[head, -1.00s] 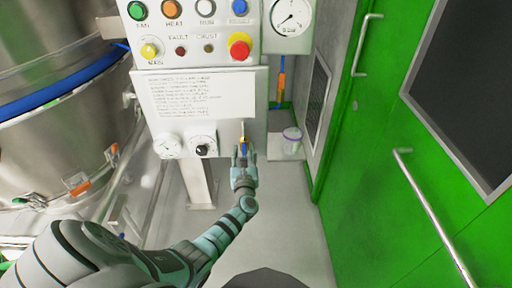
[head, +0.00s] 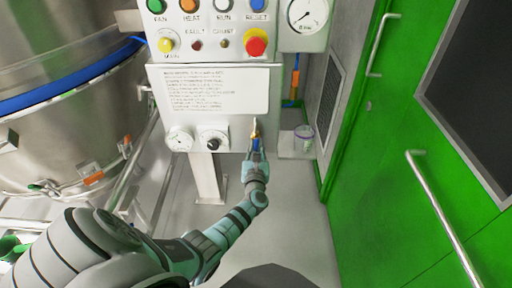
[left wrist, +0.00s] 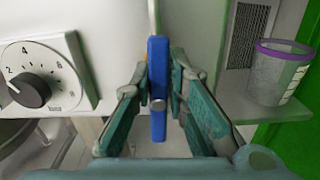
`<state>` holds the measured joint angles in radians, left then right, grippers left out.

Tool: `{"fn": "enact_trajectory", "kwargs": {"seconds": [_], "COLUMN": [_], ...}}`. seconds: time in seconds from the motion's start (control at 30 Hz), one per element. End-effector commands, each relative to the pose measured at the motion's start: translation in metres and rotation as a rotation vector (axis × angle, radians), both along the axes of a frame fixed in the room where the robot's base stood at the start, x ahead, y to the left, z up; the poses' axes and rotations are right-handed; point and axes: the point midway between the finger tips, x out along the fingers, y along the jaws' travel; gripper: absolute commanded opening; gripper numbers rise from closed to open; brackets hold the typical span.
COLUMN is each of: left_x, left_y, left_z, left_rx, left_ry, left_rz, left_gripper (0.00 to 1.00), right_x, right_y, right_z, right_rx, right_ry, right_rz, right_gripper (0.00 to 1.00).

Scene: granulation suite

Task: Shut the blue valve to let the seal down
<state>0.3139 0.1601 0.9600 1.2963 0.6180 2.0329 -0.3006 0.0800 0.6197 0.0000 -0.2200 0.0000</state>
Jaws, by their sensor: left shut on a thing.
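The blue valve handle (head: 256,144) is on a thin pipe below the control panel, with a brass-coloured part just above it in the head view. In the left wrist view, the blue handle (left wrist: 158,75) stands upright, lengthwise along the pipe, with a round bolt near its lower end. My left gripper (left wrist: 160,88) is shut on the handle, one finger on each side; it also shows in the head view (head: 255,152). A blue band (head: 60,90) runs around the steel vessel at the left. My right gripper is out of view.
The control panel (head: 164,80) has a pressure gauge (head: 308,14) at its right. A knob with a dial (left wrist: 28,90) sits left of the handle. A purple-rimmed clear cup (left wrist: 277,75) stands close on the right. A green door (head: 385,150) fills the right side.

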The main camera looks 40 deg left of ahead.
Motion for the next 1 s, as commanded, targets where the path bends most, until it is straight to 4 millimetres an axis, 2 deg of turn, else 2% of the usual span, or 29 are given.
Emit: {"fn": "enact_trajectory", "kwargs": {"seconds": [0.37, 1.0], "left_x": [0.0019, 0.0066], "left_y": [-0.0033, -0.0093], "left_z": [-0.0017, -0.0072], "left_rx": [0.203, 0.689], "left_ry": [0.156, 0.526], "left_rz": [0.001, 0.002], "left_gripper": [0.00, 0.00], "right_x": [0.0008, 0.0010], "right_y": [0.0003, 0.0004], "right_z": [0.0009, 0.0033], "right_rx": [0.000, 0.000], "right_ry": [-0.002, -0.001], "right_rz": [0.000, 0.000], "right_gripper": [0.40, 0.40]}}
